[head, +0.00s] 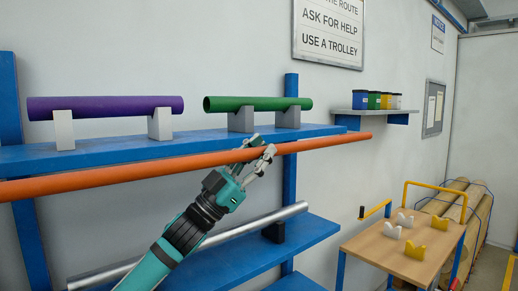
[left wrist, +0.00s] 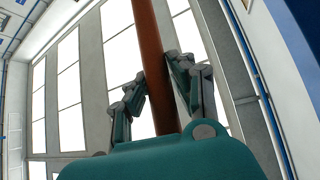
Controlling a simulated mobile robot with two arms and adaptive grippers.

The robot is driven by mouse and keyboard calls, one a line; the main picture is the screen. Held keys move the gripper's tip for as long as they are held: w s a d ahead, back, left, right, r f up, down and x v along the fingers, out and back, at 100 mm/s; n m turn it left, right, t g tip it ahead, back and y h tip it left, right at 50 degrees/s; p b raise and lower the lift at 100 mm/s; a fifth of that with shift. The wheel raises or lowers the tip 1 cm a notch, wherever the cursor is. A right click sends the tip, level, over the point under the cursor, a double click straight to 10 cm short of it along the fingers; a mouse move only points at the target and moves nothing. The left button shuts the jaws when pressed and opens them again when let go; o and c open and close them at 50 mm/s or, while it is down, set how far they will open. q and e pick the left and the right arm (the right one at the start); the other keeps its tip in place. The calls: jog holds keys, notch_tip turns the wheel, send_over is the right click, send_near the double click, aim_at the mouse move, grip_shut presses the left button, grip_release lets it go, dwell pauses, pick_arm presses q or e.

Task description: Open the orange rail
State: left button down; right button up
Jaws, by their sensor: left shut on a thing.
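The orange rail (head: 110,177) is a long round bar. It runs across the head view in front of the upper blue shelf, from the left edge to a free end right of the blue upright. My left gripper (head: 262,152) is shut on the rail, right of the middle of its visible length. In the left wrist view the rail (left wrist: 147,45) passes between the two fingers of the gripper (left wrist: 160,85). The fingers hide a short piece of the rail. My right gripper is in neither view.
Behind the rail, the blue shelf (head: 100,154) bears a purple tube (head: 105,106) and a green tube (head: 258,103) on grey supports. A silver tube (head: 250,230) lies on the lower shelf. A wooden-topped trolley (head: 390,250) with yellow handles stands at right.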

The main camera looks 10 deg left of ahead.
pick_arm(q)
jog(key=shift+f, duration=0.2)
dwell(0.3)
jog(key=c, duration=1.1)
grip_release()
jog(key=shift+r, duration=0.1)
jog(key=v, duration=0.7)
jog(key=shift+f, duration=0.2)
jog(key=shift+s, duration=0.1)
